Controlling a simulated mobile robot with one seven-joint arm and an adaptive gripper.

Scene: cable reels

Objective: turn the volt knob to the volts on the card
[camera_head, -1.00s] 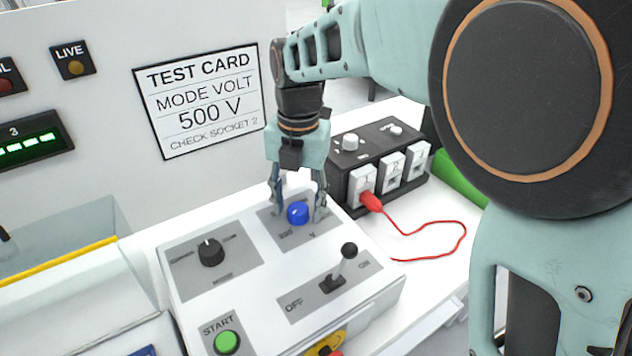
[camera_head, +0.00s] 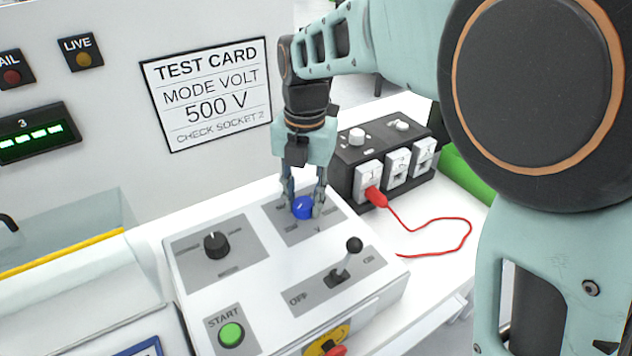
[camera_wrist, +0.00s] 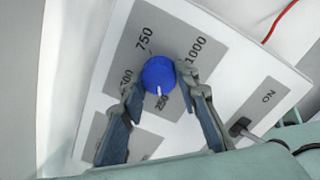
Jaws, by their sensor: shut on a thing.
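The blue volt knob (camera_head: 302,207) is on the sloping white control panel (camera_head: 262,285). In the wrist view the knob (camera_wrist: 158,73) has a white mark on its lower edge, pointing about at 250. Around it I read 750, 1000 and 250; the label at left is partly hidden by a finger, showing only "00". My gripper (camera_head: 303,209) points down with its fingers shut on the knob's two sides; it also shows in the wrist view (camera_wrist: 157,80). The test card (camera_head: 207,95) on the wall reads MODE VOLT, 500 V, CHECK SOCKET 2.
A black mode knob (camera_head: 215,245), an OFF/ON lever (camera_head: 345,262) and a green START button (camera_head: 231,334) share the panel. Behind it stands a black socket box (camera_head: 345,180) with a red plug (camera_head: 375,196) and cable in socket 1.

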